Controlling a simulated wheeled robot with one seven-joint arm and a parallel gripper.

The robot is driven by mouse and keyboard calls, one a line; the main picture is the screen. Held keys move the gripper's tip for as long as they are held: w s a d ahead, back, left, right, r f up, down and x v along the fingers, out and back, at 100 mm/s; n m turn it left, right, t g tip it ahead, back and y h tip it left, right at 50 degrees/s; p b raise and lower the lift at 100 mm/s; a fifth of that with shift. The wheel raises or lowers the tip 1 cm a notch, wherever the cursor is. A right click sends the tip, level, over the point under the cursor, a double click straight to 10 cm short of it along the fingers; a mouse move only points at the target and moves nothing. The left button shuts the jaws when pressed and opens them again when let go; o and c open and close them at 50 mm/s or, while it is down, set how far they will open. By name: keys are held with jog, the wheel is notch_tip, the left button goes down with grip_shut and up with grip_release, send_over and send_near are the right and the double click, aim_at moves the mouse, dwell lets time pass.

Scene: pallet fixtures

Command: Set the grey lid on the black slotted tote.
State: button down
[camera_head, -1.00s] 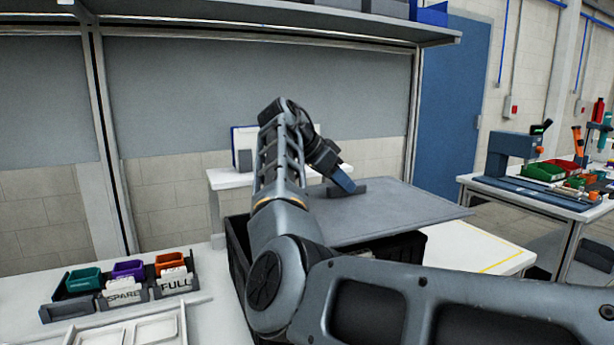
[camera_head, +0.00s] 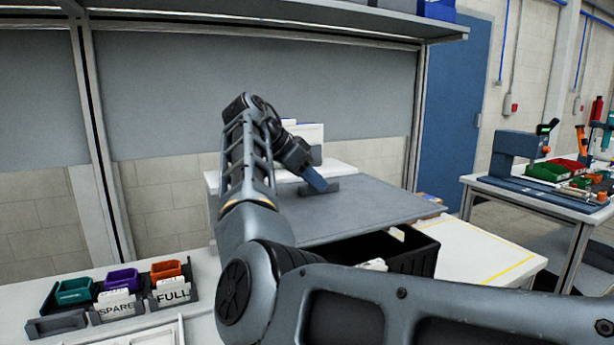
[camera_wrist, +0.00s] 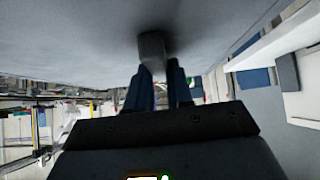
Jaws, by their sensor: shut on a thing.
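The grey lid (camera_head: 375,205) is a flat panel held roughly level above the black tote. My gripper (camera_head: 324,186) is shut on the lid's raised handle, near the lid's far left part. In the wrist view the handle (camera_wrist: 152,50) sits between the fingertips (camera_wrist: 153,75), with the lid's underside or face filling the top. The black tote (camera_head: 415,258) stands on the white table below. The lid is over its back and left, and its right front corner lies open with pale contents showing. My arm hides its left side, and its slots cannot be made out.
A black rack (camera_head: 60,325) with teal, purple and orange bins and "SPARE" and "FULL" cards stands at the lower left. A white surface with a yellow line (camera_head: 500,270) lies right of the tote. A shelf (camera_head: 270,12) runs overhead.

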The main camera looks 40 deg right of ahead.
aim_at(296, 196)
jog(key=shift+w+d+f, duration=0.1)
jog(key=shift+w, duration=0.25)
notch_tip(296, 196, down, 4)
jog(key=b, duration=0.3)
jog(key=shift+f+b, duration=0.15)
jog(key=shift+b, duration=0.2)
jog(key=shift+f, duration=0.85)
jog(key=shift+p, duration=0.35)
dwell(0.3)
jog(key=shift+f, duration=0.6)
dwell(0.9)
jog(key=c, duration=0.9)
grip_release()
jog(key=shift+a, duration=0.2)
jog(key=shift+b+v, duration=0.45)
jog(key=shift+v, duration=3.4)
